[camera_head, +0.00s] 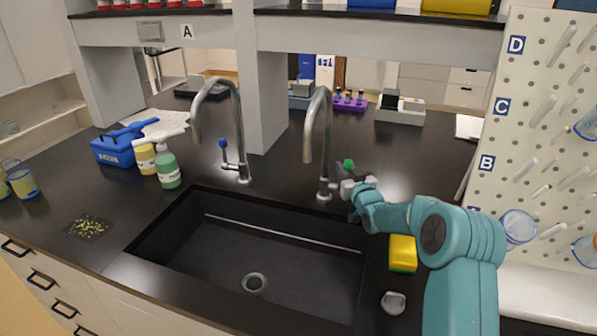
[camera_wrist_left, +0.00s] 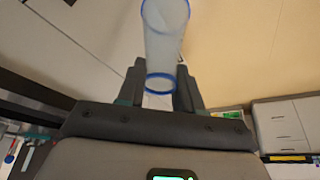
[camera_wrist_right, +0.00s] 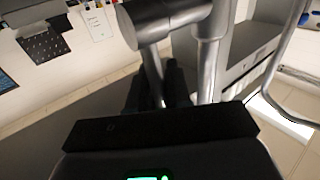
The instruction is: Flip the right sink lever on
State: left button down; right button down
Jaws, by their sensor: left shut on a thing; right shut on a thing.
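The right sink tap (camera_head: 318,140) is a grey gooseneck at the back edge of the black sink (camera_head: 230,262). Its lever has a green knob (camera_head: 348,164) that shows just above my right gripper (camera_head: 350,188). In the right wrist view, the lever's metal rod (camera_wrist_right: 151,65) runs from the tap's side valve (camera_wrist_right: 165,18) down between the dark fingers of my right gripper (camera_wrist_right: 158,88), which are shut on it. My left gripper (camera_wrist_left: 160,88) is outside the head view. In its wrist view it is shut on a clear blue-rimmed tube (camera_wrist_left: 163,45).
The left tap (camera_head: 238,130) has a blue-knobbed lever. A yellow sponge (camera_head: 403,253) and a small grey piece (camera_head: 393,302) lie right of the sink. Bottles (camera_head: 167,168) and a blue box (camera_head: 115,150) stand at left. A pegboard (camera_head: 530,120) rises at right.

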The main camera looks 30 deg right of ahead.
pick_arm(q)
notch_tip(320, 180, down, 4)
jog(key=b, duration=0.2)
jog(key=shift+b, duration=0.3)
pick_arm(e)
jog(key=shift+s+a+t, duration=0.1)
jog(key=shift+a+t, duration=0.05)
jog(key=shift+t, duration=0.25)
pick_arm(q)
jog(key=shift+f, duration=0.2)
pick_arm(e)
jog(key=shift+r+n, duration=0.2)
jog(key=shift+n, duration=0.1)
pick_arm(q)
jog(key=shift+r, duration=0.15)
pick_arm(e)
jog(key=shift+r, duration=0.25)
pick_arm(q)
jog(key=shift+w, duration=0.15)
pick_arm(e)
jog(key=c, duration=1.1)
grip_release()
jog(key=shift+f, duration=0.1)
jog(key=shift+s+a, duration=0.1)
